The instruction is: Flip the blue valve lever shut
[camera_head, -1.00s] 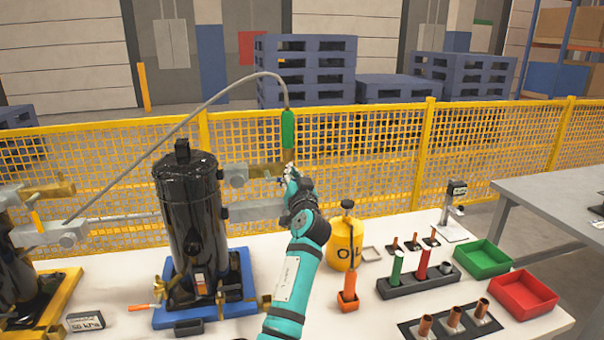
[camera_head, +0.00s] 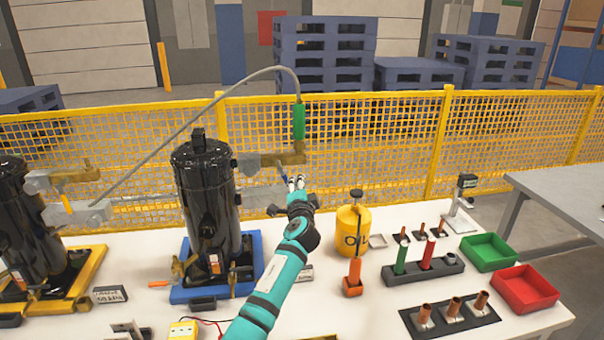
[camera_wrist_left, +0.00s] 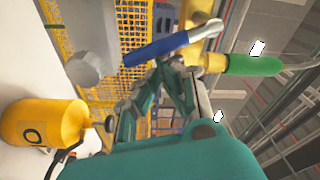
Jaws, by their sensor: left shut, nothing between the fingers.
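The blue valve lever (camera_head: 283,172) shows small in the head view, angled down from the brass valve (camera_head: 285,158) on the pipe behind the black compressor (camera_head: 207,200). My left gripper (camera_head: 297,184) is shut and empty, just below and right of the valve. Its fingers (camera_wrist_left: 170,72) show close to the lever in the wrist view; contact cannot be told. My right gripper is out of view.
A yellow oil can (camera_head: 352,232) stands right of my left arm. Farther right are a dark rack (camera_head: 424,270), a green tray (camera_head: 488,253) and a red tray (camera_head: 525,288). The grey hose (camera_head: 215,98) arches over the compressors. A yellow mesh fence (camera_head: 380,145) runs behind.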

